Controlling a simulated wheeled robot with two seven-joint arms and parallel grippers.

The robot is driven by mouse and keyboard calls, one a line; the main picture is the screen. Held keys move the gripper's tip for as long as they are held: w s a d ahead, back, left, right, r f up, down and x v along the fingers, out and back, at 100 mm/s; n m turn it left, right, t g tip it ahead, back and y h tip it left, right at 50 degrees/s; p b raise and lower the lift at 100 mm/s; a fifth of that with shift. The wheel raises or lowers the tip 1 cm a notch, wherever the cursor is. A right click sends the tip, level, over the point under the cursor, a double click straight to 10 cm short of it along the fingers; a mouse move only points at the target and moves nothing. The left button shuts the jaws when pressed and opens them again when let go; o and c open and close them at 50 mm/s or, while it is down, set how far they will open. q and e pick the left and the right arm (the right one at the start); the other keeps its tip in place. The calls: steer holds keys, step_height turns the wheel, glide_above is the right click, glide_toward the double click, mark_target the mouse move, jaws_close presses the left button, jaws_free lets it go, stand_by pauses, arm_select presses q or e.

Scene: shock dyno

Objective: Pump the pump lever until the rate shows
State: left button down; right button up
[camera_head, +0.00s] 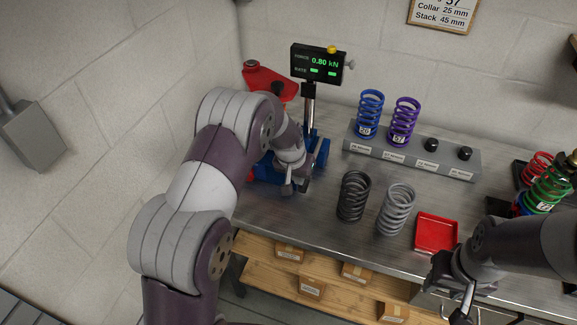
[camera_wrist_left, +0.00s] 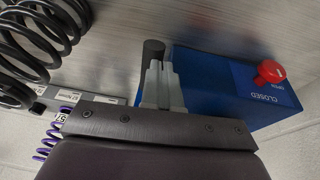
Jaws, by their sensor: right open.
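The dyno readout (camera_head: 317,64) on its post shows 0.80 kN on the force line and only green bars on the rate line. My left gripper (camera_head: 294,188) is low beside the blue base of the dyno, over the bench. In the left wrist view its fingers (camera_wrist_left: 160,85) are close together, with the dark round end of the pump lever (camera_wrist_left: 153,50) right at their tips. Whether they clasp it or only touch it is unclear. The blue pump body (camera_wrist_left: 222,88) with a red knob (camera_wrist_left: 271,73) is beside it. My right gripper (camera_head: 456,292) is open and empty at the bench's front right.
A black spring (camera_head: 353,197) and a grey spring (camera_head: 396,209) stand right of my left gripper. A red tray (camera_head: 436,233) is farther right. A grey rack (camera_head: 400,155) behind holds blue (camera_head: 370,113) and purple springs (camera_head: 403,121). Other springs stand at the right edge.

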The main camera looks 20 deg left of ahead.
arm_select(q)
steer(key=s+a+r+b, duration=0.1)
steer(key=s+r+b, duration=0.2)
steer(key=s+r, duration=0.3)
steer(key=v, duration=0.2)
steer(key=shift+r, duration=0.4)
arm_select(e)
steer(key=shift+s+a+f, duration=0.1)
steer(key=shift+s+f, duration=0.1)
steer(key=shift+f, duration=0.25)
steer(key=shift+s+a+f, duration=0.1)
steer(key=shift+s+f, duration=0.05)
steer(key=shift+f, duration=0.3)
arm_select(q)
steer(key=shift+w, duration=0.1)
arm_select(e)
steer(key=shift+w+d, duration=0.1)
